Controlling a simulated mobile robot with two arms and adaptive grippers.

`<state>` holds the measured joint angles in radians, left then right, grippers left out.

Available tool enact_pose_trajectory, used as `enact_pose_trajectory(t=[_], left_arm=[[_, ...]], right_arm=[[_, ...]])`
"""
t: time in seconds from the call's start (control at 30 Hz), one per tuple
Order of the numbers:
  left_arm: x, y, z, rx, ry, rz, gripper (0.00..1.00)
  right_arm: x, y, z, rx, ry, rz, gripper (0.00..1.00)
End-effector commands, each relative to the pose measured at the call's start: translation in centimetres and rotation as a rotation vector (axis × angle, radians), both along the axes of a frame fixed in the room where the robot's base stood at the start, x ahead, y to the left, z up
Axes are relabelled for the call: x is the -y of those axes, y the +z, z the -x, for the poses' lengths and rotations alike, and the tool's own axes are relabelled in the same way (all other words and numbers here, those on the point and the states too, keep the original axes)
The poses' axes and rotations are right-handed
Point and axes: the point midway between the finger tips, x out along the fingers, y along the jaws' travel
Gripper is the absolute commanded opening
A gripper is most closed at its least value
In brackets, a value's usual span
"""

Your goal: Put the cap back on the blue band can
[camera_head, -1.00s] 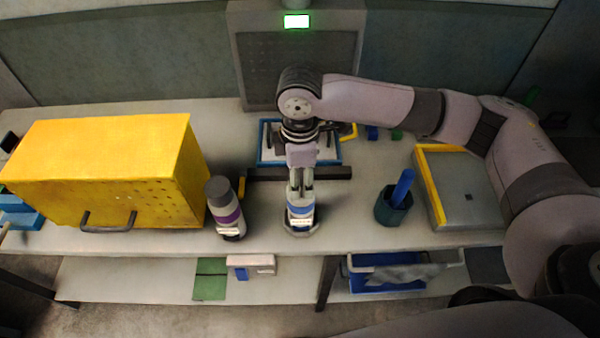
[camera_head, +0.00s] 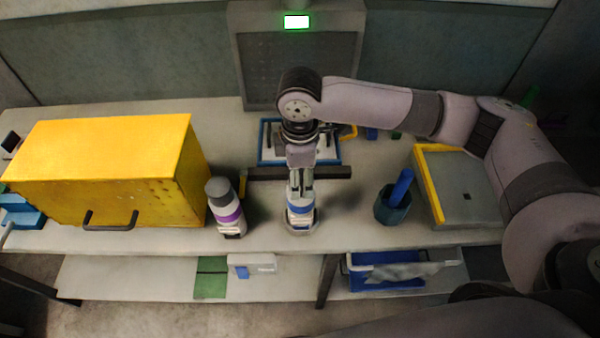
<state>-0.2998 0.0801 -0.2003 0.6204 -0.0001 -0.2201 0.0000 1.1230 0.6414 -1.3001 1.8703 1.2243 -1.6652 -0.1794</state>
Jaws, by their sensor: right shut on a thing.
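The blue band can (camera_head: 301,221) stands upright near the front edge of the table. It is pale with a blue band near its top. My right gripper (camera_head: 301,193) points down right above it, shut on the cap, which is mostly hidden between the fingers. The cap is at the can's top; I cannot tell whether it is seated. A similar can with a purple band (camera_head: 229,215) and a grey top stands upright to the left. My left gripper is not in view.
A large yellow box (camera_head: 110,165) with a dark handle fills the table's left. A dark bar (camera_head: 330,173) and a blue-rimmed tray (camera_head: 268,158) lie behind the can. A dark cup (camera_head: 392,208) with a blue item and a yellow-edged tray (camera_head: 459,190) stand right.

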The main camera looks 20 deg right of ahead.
Motion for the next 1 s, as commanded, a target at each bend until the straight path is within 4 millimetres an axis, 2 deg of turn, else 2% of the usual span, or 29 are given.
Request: enact_pose_trajectory(t=[0.43,0.47,0.8,1.0], left_arm=[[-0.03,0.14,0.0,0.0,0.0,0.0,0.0],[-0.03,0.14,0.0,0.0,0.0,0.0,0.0],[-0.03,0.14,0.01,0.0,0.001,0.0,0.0],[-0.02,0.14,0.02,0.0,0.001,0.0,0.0]], right_arm=[[-0.01,-0.01,0.01,0.0,0.001,0.0,0.36],[-0.01,-0.01,0.01,0.0,0.001,0.0,0.49],[-0.01,0.0,0.0,0.0,0.001,0.0,0.72],[-0.01,0.0,0.0,0.0,0.0,0.0,0.72]])
